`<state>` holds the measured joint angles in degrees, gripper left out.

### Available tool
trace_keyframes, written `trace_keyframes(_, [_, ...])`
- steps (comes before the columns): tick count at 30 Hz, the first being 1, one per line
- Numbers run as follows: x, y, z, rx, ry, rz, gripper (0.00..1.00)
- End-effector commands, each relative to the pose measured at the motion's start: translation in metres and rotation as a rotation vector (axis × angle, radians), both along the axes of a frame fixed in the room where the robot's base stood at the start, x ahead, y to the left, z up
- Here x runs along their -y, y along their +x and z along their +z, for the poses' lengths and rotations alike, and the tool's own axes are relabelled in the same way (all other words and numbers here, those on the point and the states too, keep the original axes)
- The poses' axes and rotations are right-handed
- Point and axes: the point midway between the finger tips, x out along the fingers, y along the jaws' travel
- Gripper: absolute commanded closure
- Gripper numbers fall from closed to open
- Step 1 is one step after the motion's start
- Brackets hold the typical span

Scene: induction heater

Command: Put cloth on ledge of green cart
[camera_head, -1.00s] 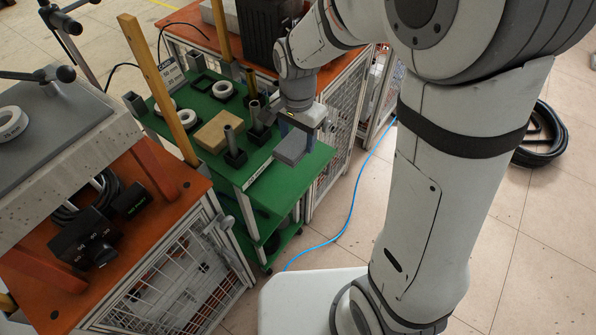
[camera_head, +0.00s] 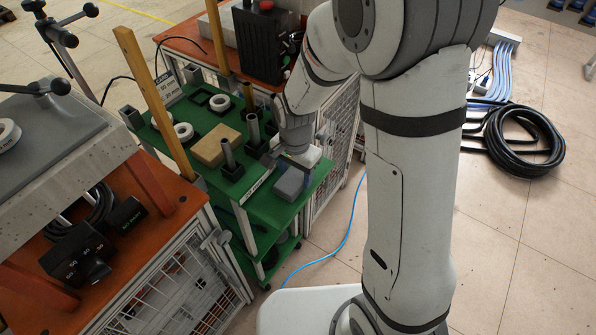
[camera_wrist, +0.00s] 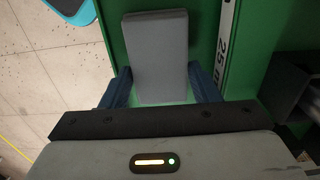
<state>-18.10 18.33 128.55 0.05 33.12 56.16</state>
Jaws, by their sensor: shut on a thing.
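The cloth (camera_head: 290,184) is a grey folded block over the green ledge at the right end of the green cart (camera_head: 178,158), beside the white label strip (camera_head: 257,187). My gripper (camera_head: 298,163) is above the cloth and points down. In the wrist view, the blue fingers of my gripper (camera_wrist: 163,86) are at both sides of the near end of the cloth (camera_wrist: 155,45). Green surface shows on both sides of it. I cannot tell if its underside touches the ledge.
A tan block (camera_head: 216,145), metal tubes in dark holders (camera_head: 229,158) and white rings (camera_head: 183,131) stand left of the strip. Orange-topped carts stand in front and behind. A blue cable (camera_head: 345,240) runs along the floor at right.

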Motion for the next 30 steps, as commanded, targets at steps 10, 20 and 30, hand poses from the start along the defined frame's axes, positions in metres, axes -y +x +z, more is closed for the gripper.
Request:
trace_keyframes(10, [0.0,0.0,0.0,0.0,0.0,0.001,0.35])
trace_keyframes(20, [-0.001,0.001,0.045,0.005,0.002,0.001,0.35])
trace_keyframes(30, [-0.001,0.0,0.109,0.003,0.0,0.002,0.35])
